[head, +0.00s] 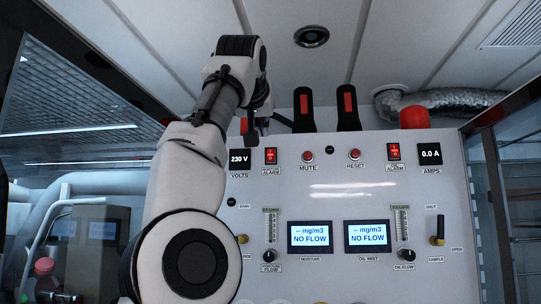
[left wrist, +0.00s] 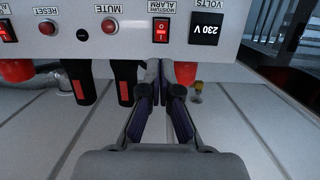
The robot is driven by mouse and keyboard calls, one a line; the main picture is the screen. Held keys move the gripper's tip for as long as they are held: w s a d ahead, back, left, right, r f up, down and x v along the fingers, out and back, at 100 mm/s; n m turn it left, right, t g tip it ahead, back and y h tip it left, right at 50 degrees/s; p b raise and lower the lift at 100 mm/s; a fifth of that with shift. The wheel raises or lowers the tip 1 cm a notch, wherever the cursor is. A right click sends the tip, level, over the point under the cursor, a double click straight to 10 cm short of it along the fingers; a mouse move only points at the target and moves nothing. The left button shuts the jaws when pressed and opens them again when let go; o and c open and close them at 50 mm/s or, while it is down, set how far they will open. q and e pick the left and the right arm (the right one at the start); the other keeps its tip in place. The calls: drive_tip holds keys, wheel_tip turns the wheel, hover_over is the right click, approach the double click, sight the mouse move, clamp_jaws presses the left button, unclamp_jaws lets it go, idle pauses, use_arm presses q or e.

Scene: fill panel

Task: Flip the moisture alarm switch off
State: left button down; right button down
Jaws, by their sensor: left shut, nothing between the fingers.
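The moisture alarm switch (head: 270,156) is a small red rocker in a dark frame, high on the white panel (head: 330,200), right of the 230 V display. My left gripper (head: 254,127) is at the panel's top edge, just above and left of the switch. In the left wrist view its fingers (left wrist: 164,88) are shut and empty, pointing toward the panel's top edge, apart from the switch. My right gripper is not in view.
Two black-and-red handles (head: 303,108) (head: 348,107) stand on the panel's top, close to my left gripper. A red lamp (head: 414,117) sits at the right; another red lamp (left wrist: 185,72) is beside my fingers. MUTE (head: 308,157) and RESET (head: 354,155) buttons and the oil alarm switch (head: 394,152) share the row.

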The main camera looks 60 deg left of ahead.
sight(271, 159)
use_arm(q)
drive_tip(key=p+x, duration=0.5)
drive_tip(key=x, duration=0.8)
drive_tip(key=shift+a+r+p, duration=0.15)
drive_tip(key=shift+p, duration=0.2)
drive_tip(key=shift+w+a, duration=0.2)
drive_tip(key=shift+f, duration=0.25)
drive_tip(key=shift+w, duration=0.15)
